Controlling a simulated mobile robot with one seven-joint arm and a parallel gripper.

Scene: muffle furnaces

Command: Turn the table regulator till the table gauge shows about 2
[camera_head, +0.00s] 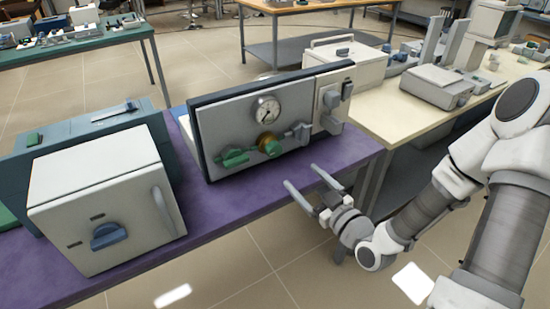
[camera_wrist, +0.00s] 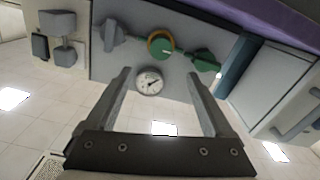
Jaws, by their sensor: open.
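The table gauge (camera_head: 266,108) is a round white dial on a grey upright panel; its needle shows, but the numbers are too small to read. The table regulator (camera_head: 269,145), a green knob with a brass-coloured ring, sits just below it. In the wrist view, which is upside down, the regulator (camera_wrist: 160,45) appears above the gauge (camera_wrist: 149,81). My gripper (camera_head: 299,174) is open and empty, in front of the panel and to the right of the regulator, apart from it. Its two fingers (camera_wrist: 158,73) frame the gauge in the wrist view.
A green-handled valve (camera_head: 232,157) is left of the regulator, a grey valve (camera_head: 298,133) right of it. A white furnace (camera_head: 105,200) with a blue knob stands left on the purple table (camera_head: 225,205). A cream bench (camera_head: 385,112) is at right. Space before the panel is free.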

